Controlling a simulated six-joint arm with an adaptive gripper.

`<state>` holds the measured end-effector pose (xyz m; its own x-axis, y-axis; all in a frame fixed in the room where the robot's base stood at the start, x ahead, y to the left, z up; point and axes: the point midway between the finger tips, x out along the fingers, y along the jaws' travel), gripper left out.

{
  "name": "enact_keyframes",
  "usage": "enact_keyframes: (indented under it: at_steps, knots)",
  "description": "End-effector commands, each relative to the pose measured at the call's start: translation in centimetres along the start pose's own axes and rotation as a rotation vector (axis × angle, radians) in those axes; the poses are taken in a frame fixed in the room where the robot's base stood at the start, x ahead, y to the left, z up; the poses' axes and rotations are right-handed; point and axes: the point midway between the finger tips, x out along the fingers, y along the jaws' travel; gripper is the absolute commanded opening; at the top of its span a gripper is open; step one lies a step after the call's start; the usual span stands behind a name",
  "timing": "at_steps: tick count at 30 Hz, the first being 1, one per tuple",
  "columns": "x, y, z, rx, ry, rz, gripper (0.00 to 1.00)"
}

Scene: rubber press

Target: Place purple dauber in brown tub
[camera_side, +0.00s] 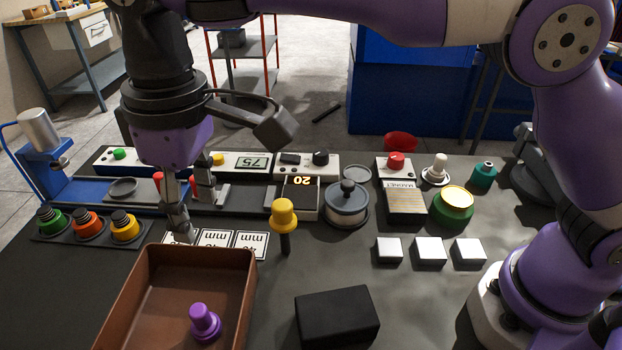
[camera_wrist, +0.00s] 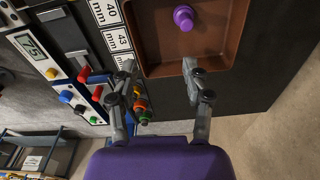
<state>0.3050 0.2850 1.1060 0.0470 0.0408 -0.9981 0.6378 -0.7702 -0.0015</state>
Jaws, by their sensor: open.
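The purple dauber (camera_side: 205,322) stands inside the brown tub (camera_side: 250,285), on its floor toward the front right in the side view. In the wrist view the dauber (camera_wrist: 184,17) shows inside the tub (camera_wrist: 238,30), apart from the tub walls. My gripper (camera_wrist: 158,68) is open and empty, its fingers apart. In the side view my gripper (camera_side: 183,232) is above and behind the tub's back rim, over the labelled cards, clear of the dauber. The far fingertip is partly hidden in the side view.
Green, orange and yellow stamps (camera_side: 87,226) sit in a rack at left. Printed cards (camera_side: 216,239) lie behind the tub. Metal cubes (camera_side: 429,251) stand at right.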

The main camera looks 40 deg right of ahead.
Motion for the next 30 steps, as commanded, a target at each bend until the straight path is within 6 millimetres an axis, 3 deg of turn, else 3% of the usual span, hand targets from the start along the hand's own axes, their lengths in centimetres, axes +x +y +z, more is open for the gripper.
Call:
enact_keyframes:
  at_steps: [3,7,12,16,21,30]
  knots:
    - [-3.4,6.0,3.5,0.139,0.085,0.013,0.55]
    - [-5.4,11.3,9.3,0.296,0.184,0.044,0.55]
    - [-5.1,14.7,17.9,0.485,0.303,0.106,0.55]
    - [-3.4,15.4,22.7,0.591,0.368,0.152,0.55]
    - [-1.6,15.5,25.6,0.661,0.409,0.188,0.55]
    - [-1.2,15.4,26.1,0.671,0.413,0.193,0.55]
